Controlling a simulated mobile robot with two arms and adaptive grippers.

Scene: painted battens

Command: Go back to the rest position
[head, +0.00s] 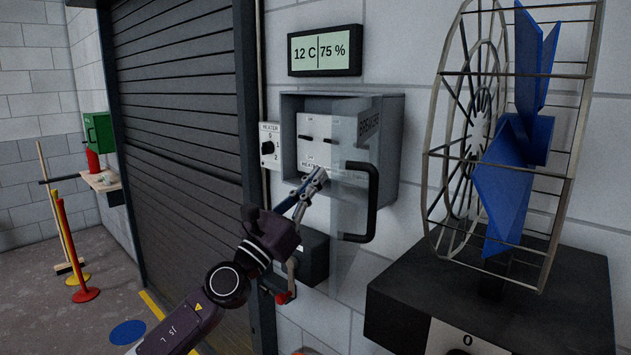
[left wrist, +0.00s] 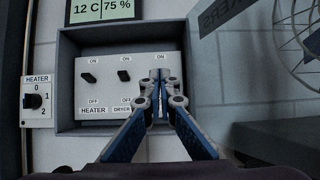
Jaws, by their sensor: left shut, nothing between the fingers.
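My left gripper (head: 317,177) is at the front of the open breaker box (head: 398,150). In the left wrist view my left gripper (left wrist: 160,76) is shut, fingertips together with nothing between them, in front of the right part of the white switch panel (left wrist: 105,58). Two black switches show, the heater switch (left wrist: 88,77) and the dryer switch (left wrist: 124,75), both nearer their ON labels than OFF. My fingers hide what is under the third ON label. My right gripper is in neither view.
The box's see-through door with a black handle (head: 374,200) stands open just right of my gripper. A heater dial (head: 268,148) is left of the box, a dark box with a red lever (head: 284,297) below. A caged blue fan (head: 503,195) stands at right.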

